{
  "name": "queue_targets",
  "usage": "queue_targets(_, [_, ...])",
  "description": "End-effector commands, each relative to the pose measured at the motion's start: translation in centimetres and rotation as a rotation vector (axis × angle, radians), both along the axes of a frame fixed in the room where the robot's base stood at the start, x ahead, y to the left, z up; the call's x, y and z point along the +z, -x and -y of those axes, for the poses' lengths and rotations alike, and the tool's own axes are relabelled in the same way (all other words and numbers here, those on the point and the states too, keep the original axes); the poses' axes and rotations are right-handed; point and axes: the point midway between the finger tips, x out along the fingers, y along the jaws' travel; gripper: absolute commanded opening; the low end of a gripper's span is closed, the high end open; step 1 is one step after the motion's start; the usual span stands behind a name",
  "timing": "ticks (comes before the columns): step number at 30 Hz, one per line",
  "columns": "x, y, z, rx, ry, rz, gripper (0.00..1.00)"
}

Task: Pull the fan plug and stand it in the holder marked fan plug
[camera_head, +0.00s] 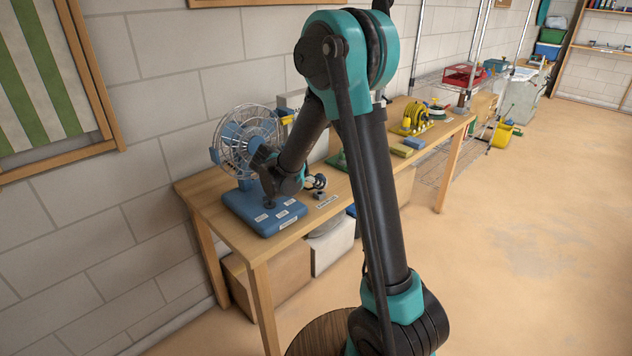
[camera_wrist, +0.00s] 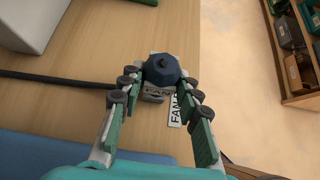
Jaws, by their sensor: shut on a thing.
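My gripper (camera_wrist: 163,76) is shut on a dark blue, many-sided piece (camera_wrist: 163,68), which I take for the fan plug. A pale tag reading FAN (camera_wrist: 155,94) shows just below it. A black cable (camera_wrist: 55,78) runs in from the left and passes behind a finger. A white label (camera_wrist: 174,110) beginning FAN lies on the table beside the plug. The holder is not clearly seen; I cannot tell whether the plug is in it or above it. In the head view my gripper (camera_head: 315,182) is right of the fan (camera_head: 245,135) and its blue base (camera_head: 262,212).
The wooden table (camera_head: 228,204) stands along the block wall. Further along it are a yellow cable reel (camera_head: 414,117) and small blocks. Boxes (camera_head: 275,272) stand beneath. A wire shelf (camera_head: 440,85) is beyond. The floor at the right is open.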

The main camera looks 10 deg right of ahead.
Motion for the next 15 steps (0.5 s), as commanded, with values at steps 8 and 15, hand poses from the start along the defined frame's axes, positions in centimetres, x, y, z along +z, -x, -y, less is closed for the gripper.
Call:
queue_targets(8, [-0.6,0.0,0.0,0.0,0.0,0.0,0.0])
queue_targets(15, [-1.2,0.0,0.0,0.0,0.0,0.0,0.0])
